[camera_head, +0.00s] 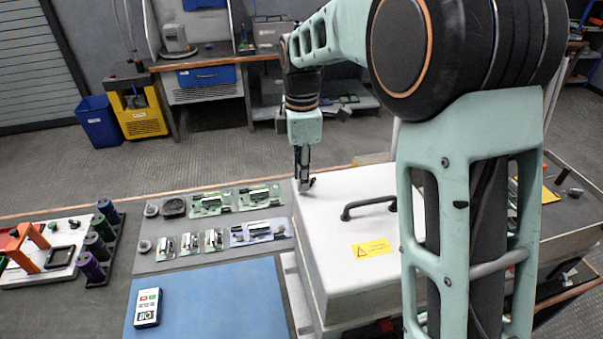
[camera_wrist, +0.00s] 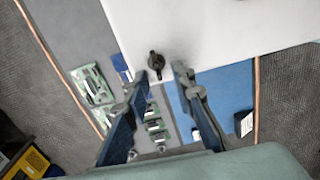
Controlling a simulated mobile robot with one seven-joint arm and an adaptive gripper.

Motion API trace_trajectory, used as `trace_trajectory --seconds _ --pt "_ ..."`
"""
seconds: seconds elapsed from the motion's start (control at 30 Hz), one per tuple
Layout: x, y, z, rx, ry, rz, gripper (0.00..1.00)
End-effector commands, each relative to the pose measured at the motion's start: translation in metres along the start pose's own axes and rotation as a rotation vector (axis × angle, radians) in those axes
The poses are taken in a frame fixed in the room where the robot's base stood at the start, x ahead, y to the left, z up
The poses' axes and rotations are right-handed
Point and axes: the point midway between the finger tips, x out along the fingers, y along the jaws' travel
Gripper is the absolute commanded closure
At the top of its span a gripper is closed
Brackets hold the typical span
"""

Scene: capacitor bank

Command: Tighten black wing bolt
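The black wing bolt (camera_wrist: 155,63) sits at a corner of the white lid in the wrist view. Its wing stands up from a round base. In the head view a small dark part of it (camera_head: 311,183) shows beside my fingertips at the lid's back left corner. My gripper (camera_wrist: 160,78) is open, with its two fingers apart. In the wrist view the bolt appears just beyond the gap between the fingertips. My gripper (camera_head: 303,184) points down at that corner in the head view. I cannot tell whether a finger touches the bolt.
The white box (camera_head: 345,235) has a black handle (camera_head: 369,206) and a yellow warning label (camera_head: 372,248). Green circuit boards (camera_head: 208,203) lie left of it. A handheld meter (camera_head: 148,307) rests on a blue mat (camera_head: 225,300). Coloured cylinders (camera_head: 97,246) stand at the far left.

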Motion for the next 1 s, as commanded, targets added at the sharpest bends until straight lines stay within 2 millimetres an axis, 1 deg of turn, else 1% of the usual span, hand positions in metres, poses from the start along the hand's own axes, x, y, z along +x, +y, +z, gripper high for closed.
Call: trace_trajectory --seconds 0.07,0.2,0.27,0.3,0.77,1.0 --pt "-0.0001 0.0 0.0 0.0 0.0 0.0 0.77" --pt "-0.0003 0.0 0.0 0.0 0.0 0.0 0.92" --pt "-0.0003 0.0 0.0 0.0 0.0 0.0 0.99" --pt "-0.0004 0.0 0.0 0.0 0.0 0.0 1.0" --pt "-0.0007 0.0002 0.0018 0.008 -0.003 0.0 1.0" --pt "-0.0012 0.0016 0.003 0.085 -0.004 0.0 1.0"
